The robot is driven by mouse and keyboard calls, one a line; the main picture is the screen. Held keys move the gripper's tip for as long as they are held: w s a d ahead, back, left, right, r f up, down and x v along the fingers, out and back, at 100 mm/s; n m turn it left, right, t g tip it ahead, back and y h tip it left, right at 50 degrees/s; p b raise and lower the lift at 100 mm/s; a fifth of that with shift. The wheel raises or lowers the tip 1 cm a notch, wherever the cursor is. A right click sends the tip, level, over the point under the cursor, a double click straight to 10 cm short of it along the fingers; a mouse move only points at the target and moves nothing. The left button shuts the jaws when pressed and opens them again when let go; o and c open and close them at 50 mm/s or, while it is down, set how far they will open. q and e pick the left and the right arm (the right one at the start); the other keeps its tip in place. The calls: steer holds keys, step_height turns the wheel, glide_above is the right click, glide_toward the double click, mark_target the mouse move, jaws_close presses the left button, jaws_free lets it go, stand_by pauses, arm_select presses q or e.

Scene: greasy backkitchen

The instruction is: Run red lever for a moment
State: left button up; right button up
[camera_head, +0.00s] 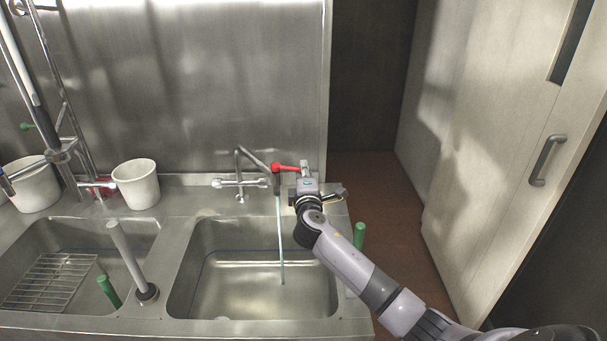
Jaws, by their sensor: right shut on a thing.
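The red lever (287,168) is on the right side of the faucet (254,161) at the back of the right sink basin (207,290). My right gripper (304,172) is at the lever's right end and shut on it; the fingers hide part of that end. A thin stream of water (281,240) runs from the spout down into the right basin. A white lever (230,183) sticks out on the faucet's left side. My left gripper is not in view.
A tall spray faucet (63,155) with another red lever stands behind the left basin. White buckets (136,184) sit on the back ledge. A wire rack (50,281) lies in the left basin. A pale door with a handle (547,160) stands at the right.

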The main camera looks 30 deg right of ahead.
steer(key=shift+d, duration=0.2)
steer(key=shift+b+x, duration=0.4)
steer(key=shift+x, duration=0.45)
steer(key=o, duration=0.9)
steer(key=shift+d, duration=0.1)
steer(key=shift+o, duration=0.2)
steer(key=shift+s, duration=0.2)
steer(key=v, duration=1.1)
steer(key=shift+s+a, duration=0.3)
steer(key=shift+a, duration=0.05)
